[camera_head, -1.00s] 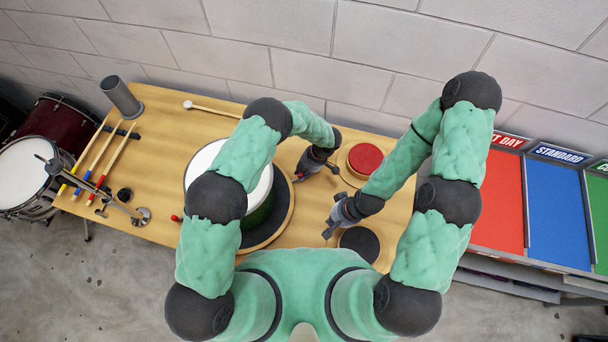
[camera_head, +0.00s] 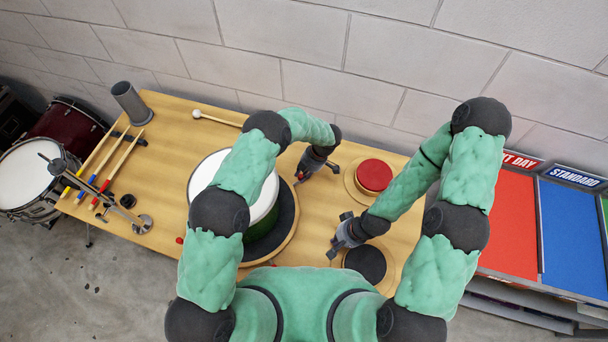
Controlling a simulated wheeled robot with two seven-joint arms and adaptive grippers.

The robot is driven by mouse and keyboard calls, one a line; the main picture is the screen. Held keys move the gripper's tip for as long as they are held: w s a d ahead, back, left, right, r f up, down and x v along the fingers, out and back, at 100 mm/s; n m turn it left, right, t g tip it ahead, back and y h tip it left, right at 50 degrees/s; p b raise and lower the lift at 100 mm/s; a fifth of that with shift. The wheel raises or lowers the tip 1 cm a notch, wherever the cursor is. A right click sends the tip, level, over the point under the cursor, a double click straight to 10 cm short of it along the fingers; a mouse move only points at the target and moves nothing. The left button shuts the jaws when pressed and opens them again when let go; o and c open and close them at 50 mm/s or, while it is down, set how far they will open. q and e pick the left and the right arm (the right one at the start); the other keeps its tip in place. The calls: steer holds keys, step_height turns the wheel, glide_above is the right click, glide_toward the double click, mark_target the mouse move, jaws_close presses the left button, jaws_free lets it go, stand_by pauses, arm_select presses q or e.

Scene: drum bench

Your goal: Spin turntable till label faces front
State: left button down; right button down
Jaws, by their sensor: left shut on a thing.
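The turntable (camera_head: 284,243) is a round wooden disc with a dark top, at the middle of the bench. A white-topped drum with a green side (camera_head: 262,214) stands on it, partly hidden by my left arm. A small red knob (camera_head: 180,240) shows at the turntable's left side. My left gripper (camera_head: 299,180) is at the turntable's right back edge, shut on a small red part there that is mostly hidden, probably another knob. My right gripper (camera_head: 336,240) is open and empty, right of the turntable, beside a black round pad. No label is visible on the drum's side.
A red round pad (camera_head: 374,175) and the black round pad (camera_head: 365,263) lie at the bench's right. Drumsticks (camera_head: 110,167), a grey cup (camera_head: 131,103) and a mallet (camera_head: 215,119) are at the left and back. Coloured trays (camera_head: 502,226) stand right of the bench.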

arm_select(q)
steer(key=shift+s+a, duration=0.15)
steer(key=shift+a, duration=0.05)
steer(key=c, duration=1.1)
jaws_free()
steer(key=shift+c, duration=0.2)
steer(key=shift+a, duration=0.1)
steer(key=shift+d+r, duration=0.25)
steer(key=v, duration=1.1)
steer(key=shift+r, duration=0.25)
